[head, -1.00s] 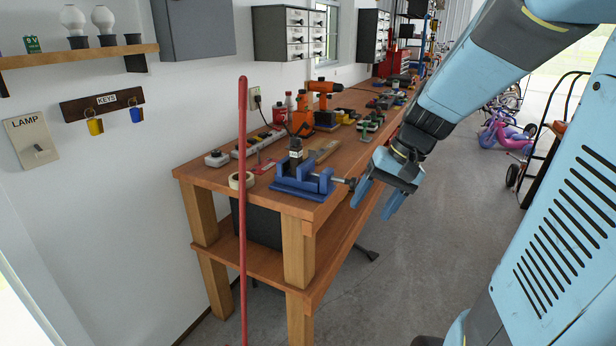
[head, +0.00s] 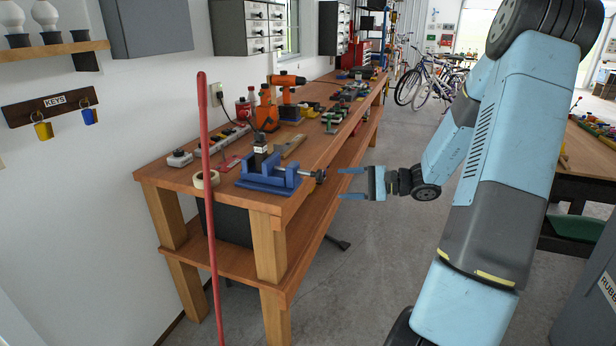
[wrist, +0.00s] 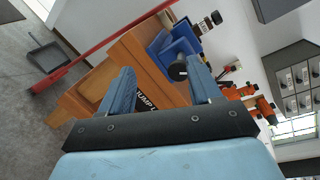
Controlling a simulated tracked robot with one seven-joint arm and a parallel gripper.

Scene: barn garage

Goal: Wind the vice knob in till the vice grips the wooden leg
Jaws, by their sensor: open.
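The blue vice (head: 268,180) stands on the near end of the workbench. Its dark round knob (head: 319,176) sticks out past the bench's right edge, on a screw.
The wooden workbench (head: 222,184) holds a tape roll (head: 206,180), a power strip and an orange drill (head: 287,80). A red pole (head: 209,220) stands in front of the bench. Another table (head: 590,160) stands at far right.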

